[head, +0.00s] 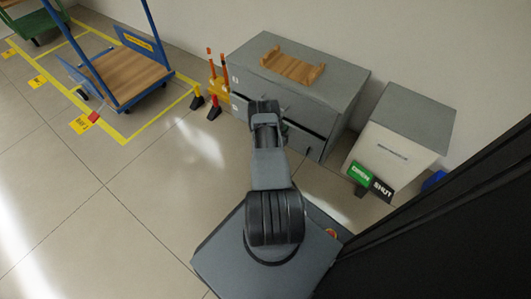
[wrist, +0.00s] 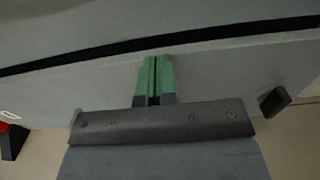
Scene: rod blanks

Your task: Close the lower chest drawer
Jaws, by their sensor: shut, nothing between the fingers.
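The grey chest (head: 330,92) stands against the wall in the head view, with its drawer fronts facing my arm. My arm covers part of the front. The lower drawer (head: 306,140) shows to the right of the arm. In the wrist view, a grey drawer front (wrist: 220,68) fills the middle, with a dark gap along its top edge. My gripper (wrist: 154,72) is shut and empty, its green fingertips side by side over that front. I cannot tell whether they touch it. A dark block, perhaps a handle (wrist: 275,101), shows at the right.
A wooden tray (head: 292,65) lies on the chest. Orange-and-black posts (head: 212,85) stand left of it. A pale cabinet (head: 395,145) with green and black signs stands right. A blue cart (head: 125,75) is at the upper left. Open floor lies left of my base.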

